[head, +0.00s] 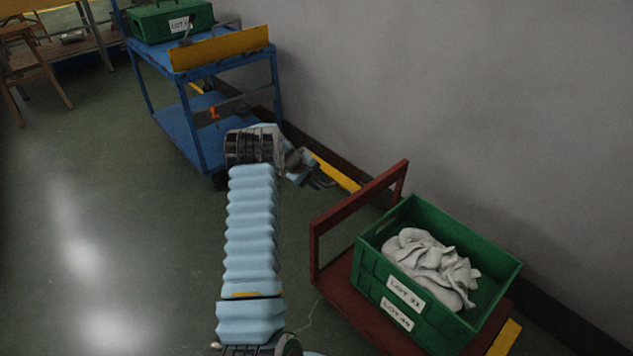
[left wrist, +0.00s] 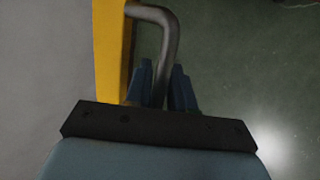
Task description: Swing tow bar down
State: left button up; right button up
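A grey bent bar, which looks like the tow bar (left wrist: 168,42), runs between the two blue fingers of my left gripper (left wrist: 163,88) in the left wrist view. The fingers lie close on both sides of the bar and look shut on it. In the head view my left gripper (head: 316,180) is low, between the blue cart (head: 205,150) and the red dolly (head: 315,250). There the bar is small and mostly hidden by the gripper. My right gripper is not in view.
A green crate (head: 375,285) with grey-white socks (head: 430,262) sits on the dolly. The cart carries another green crate (head: 150,25) and a yellow panel (head: 222,48). A grey wall (head: 450,90) bounds the right. The floor at left (head: 90,190) is clear.

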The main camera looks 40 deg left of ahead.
pick_arm(q)
jog(key=v, duration=1.3)
jog(key=shift+s+r, duration=0.2)
jog(key=shift+r, duration=0.15)
